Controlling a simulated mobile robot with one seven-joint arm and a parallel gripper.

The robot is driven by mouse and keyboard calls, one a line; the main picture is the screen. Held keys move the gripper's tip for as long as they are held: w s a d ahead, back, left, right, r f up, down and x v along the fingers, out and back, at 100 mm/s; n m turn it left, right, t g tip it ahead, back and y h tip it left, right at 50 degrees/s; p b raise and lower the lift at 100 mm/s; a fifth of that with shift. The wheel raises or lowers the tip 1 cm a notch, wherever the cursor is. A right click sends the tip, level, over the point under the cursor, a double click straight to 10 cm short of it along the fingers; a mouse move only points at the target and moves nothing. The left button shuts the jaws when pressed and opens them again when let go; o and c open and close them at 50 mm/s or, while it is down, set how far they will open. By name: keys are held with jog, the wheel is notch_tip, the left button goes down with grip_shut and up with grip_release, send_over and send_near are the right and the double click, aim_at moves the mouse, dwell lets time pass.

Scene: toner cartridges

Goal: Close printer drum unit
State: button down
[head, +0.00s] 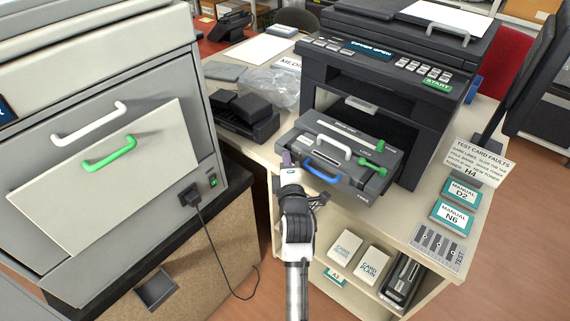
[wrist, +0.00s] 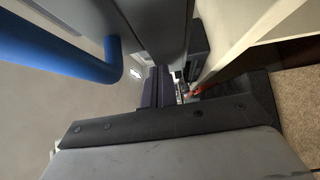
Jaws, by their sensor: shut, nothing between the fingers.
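The black printer (head: 385,95) stands on the desk, and its display reads "COVER OPEN". Its grey drum unit (head: 372,142) sticks out of the front like a drawer. It has a white handle on top, a green lever at the right and a blue handle (head: 323,172) on its front. My gripper (head: 287,160) is shut and empty at the left front corner of the drum unit, left of the blue handle. In the wrist view the blue handle (wrist: 60,45) is large at upper left, and my gripper's fingers (wrist: 157,88) are beside the unit. I cannot tell whether they touch it.
A black cartridge tray (head: 245,122) and a clear plastic bag (head: 265,88) lie left of the printer. A large grey machine (head: 150,105) stands at left. Two manuals (head: 455,205) and a test card sign (head: 478,162) are at right. Card boxes (head: 345,245) sit on the shelf below.

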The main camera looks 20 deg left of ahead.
aim_at(305, 146)
jog(key=w+b, duration=0.1)
jog(key=w, duration=0.1)
jog(key=w+d+b, duration=0.1)
jog(key=w+b, duration=0.1)
jog(key=w+d+b, duration=0.1)
jog(key=w, duration=0.2)
jog(key=shift+d+f+b, duration=0.2)
jog(key=shift+b, duration=0.15)
jog(key=shift+w+d+r, duration=0.1)
jog(key=shift+w+r, duration=0.1)
jog(key=shift+w, duration=0.2)
